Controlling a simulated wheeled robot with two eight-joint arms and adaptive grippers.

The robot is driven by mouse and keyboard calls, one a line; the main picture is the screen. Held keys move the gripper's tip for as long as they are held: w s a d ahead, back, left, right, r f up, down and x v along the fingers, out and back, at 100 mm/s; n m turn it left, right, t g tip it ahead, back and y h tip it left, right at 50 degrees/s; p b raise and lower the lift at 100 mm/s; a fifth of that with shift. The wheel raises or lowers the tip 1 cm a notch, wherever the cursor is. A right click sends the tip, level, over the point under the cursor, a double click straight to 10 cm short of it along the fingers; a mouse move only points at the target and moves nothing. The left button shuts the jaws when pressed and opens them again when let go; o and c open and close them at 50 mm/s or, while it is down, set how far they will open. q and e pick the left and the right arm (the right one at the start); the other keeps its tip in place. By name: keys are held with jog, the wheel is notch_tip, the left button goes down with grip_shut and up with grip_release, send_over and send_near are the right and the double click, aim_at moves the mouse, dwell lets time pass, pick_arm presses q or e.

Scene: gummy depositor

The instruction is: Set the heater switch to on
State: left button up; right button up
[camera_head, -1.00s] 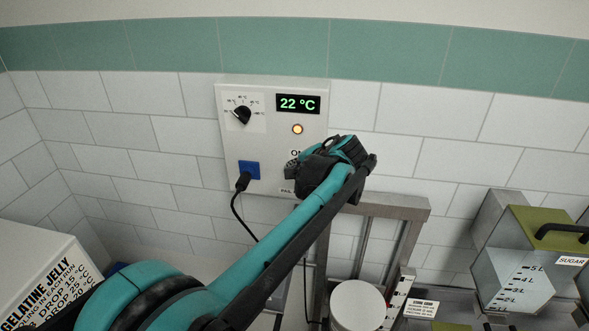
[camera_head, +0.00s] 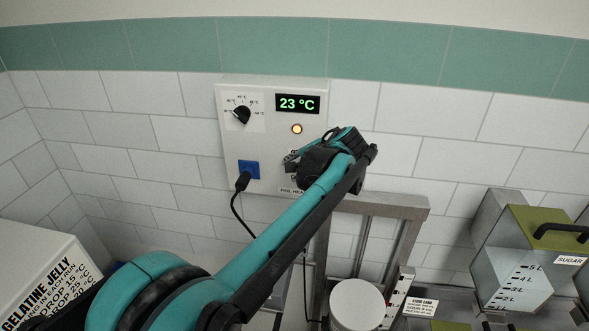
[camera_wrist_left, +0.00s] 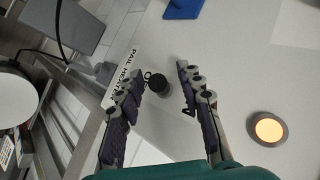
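The white heater panel (camera_head: 228,150) is on the tiled wall, with a green display (camera_head: 298,104) reading 23 °C and a glowing orange lamp (camera_head: 297,129). My left gripper (camera_head: 297,157) is in front of its lower right part and hides the switch in the head view. In the left wrist view the black switch knob (camera_wrist_left: 158,84) shows beside partly covered "OF" lettering, near the "PAIL HEATER" label (camera_wrist_left: 122,72). The left gripper (camera_wrist_left: 157,72) is open, its fingers on either side of the knob, with no clear contact. The switch's setting is hard to tell. My right gripper is not in view.
A black dial (camera_head: 242,115) sits at the panel's upper left. A blue socket (camera_head: 249,170) with a black plug and hanging cable is below it. A metal frame (camera_head: 385,205) stands below right, with a white cylinder (camera_head: 356,304) near it. A sugar container (camera_head: 518,260) is at right.

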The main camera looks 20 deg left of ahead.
pick_arm(q)
jog(key=v, duration=1.2)
jog(key=s+d+f+n+h+b, duration=0.1)
jog(key=s+f+h+b, duration=0.1)
jog(key=s+f+b, duration=0.5)
jog(key=s+d+f+n+t+h+b, duration=0.1)
jog(key=s+f+b, duration=0.6)
jog(key=f+b, duration=1.2)
jog(key=s+d+f+n+t+h+b, duration=0.1)
jog(key=s+f+h+b, duration=0.4)
jog(key=f, duration=3.1)
jog(key=s+d+n+b, duration=0.1)
jog(key=s+b, duration=0.1)
jog(key=b, duration=0.5)
jog(key=shift+s+n+b, duration=0.25)
jog(key=shift+n+b, duration=0.05)
jog(key=shift+b, duration=0.1)
